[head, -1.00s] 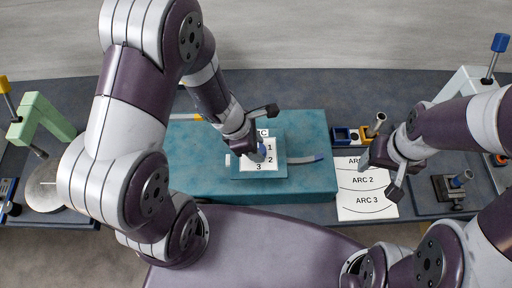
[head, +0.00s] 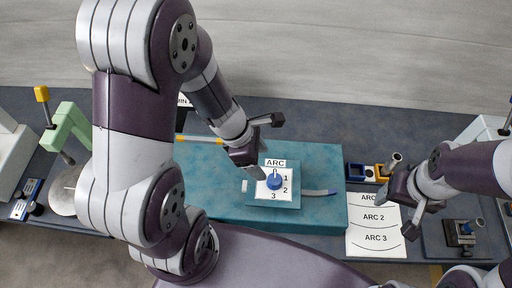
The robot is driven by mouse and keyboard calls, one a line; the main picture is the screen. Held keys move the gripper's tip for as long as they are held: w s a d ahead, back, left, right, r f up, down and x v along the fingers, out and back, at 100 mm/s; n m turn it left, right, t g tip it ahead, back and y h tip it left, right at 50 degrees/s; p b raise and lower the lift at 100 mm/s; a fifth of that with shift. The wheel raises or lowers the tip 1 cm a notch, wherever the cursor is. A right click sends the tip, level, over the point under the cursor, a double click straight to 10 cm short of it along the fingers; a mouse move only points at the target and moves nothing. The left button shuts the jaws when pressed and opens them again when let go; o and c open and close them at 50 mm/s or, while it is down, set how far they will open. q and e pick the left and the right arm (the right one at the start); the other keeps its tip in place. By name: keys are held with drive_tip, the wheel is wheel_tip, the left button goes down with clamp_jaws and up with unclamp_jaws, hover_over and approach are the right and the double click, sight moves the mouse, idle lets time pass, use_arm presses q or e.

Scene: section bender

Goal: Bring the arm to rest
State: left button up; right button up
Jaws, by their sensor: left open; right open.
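My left gripper (head: 262,146) is open and empty above the teal block, just up and left of a blue knob (head: 274,181). The knob sits on a white ARC dial plate (head: 262,190) marked 1, 2 and 3. The gripper looks apart from the knob.
A green frame with a yellow handle (head: 70,127) stands left. Small blue and yellow blocks (head: 356,171) and a metal post (head: 394,161) stand right, with a dark fixture (head: 458,233) beyond.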

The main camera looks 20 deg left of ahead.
use_arm(q)
drive_tip(key=v, duration=0.2)
drive_tip(key=shift+a+r, duration=0.15)
drive_tip(key=shift+r, duration=0.2)
